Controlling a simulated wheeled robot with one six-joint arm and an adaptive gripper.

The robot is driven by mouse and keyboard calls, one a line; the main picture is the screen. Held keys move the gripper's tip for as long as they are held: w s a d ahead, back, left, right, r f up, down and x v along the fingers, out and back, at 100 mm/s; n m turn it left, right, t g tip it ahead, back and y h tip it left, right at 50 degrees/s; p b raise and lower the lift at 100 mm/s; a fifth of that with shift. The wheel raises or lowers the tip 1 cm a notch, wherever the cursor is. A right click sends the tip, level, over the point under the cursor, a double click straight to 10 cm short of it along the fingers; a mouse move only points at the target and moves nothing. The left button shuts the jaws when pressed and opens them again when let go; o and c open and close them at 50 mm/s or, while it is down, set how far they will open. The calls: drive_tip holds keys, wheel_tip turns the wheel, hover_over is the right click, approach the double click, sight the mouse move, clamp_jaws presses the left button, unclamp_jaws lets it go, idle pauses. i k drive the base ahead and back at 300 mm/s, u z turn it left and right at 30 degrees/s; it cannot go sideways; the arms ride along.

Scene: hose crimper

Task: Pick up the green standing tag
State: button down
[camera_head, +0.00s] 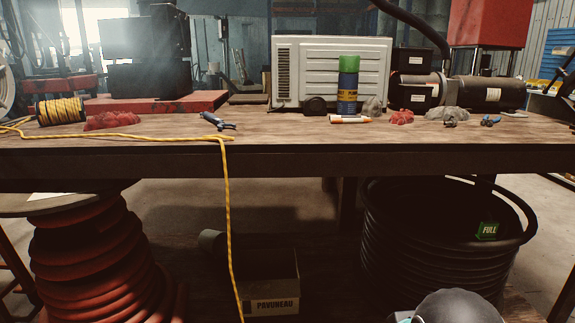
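The green standing tag (487,231), marked "FULL", is small and sits at the right part of the black hose coil (405,235), below the workbench. It looks upright, and its lettered face is turned toward me. I cannot tell what its base rests on. A rounded dark grey part of my arm shows at the bottom edge, below and left of the tag. My gripper's fingers do not show.
The wooden workbench (300,155) overhangs the coil. On it are a blue and green spray can (348,87), a white-grey box (290,70) and pliers (216,121). Yellow rope (227,220) hangs over its edge. A red hose coil (90,250) and cardboard box (270,285) are below.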

sight(488, 231)
drive_tip(key=u, duration=0.5)
drive_tip(key=i, duration=1.05)
drive_tip(key=z, duration=3.35)
